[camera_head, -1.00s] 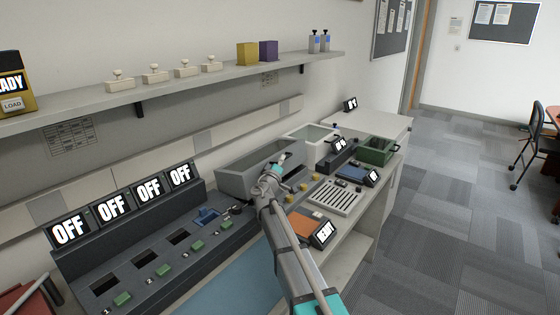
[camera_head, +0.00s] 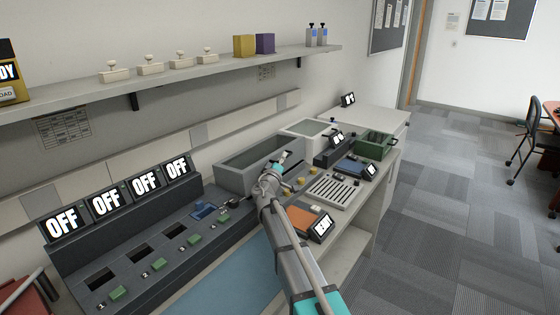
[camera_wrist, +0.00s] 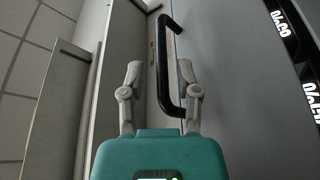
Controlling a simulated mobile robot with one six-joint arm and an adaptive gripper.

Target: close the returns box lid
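My gripper (camera_wrist: 160,88) is open in the wrist view, its two fingers apart. A black bar handle (camera_wrist: 163,60) on a grey panel (camera_wrist: 225,80) shows between the fingers, nearer the right one; I cannot tell whether they touch. In the head view the end of my arm (camera_head: 280,163) is over the front edge of a long grey box (camera_head: 232,180) with an open top, and its fingers are too small to read. No name shows on any box, so I cannot tell which is the returns box. No raised lid is clear in the head view.
A white box (camera_head: 292,129) and a green crate (camera_head: 388,150) stand further along the bench. A slotted tray (camera_head: 330,190) and an orange pad (camera_head: 300,220) lie right of my arm. A dark console with OFF screens (camera_head: 147,180) is at left. A shelf (camera_head: 200,68) runs above.

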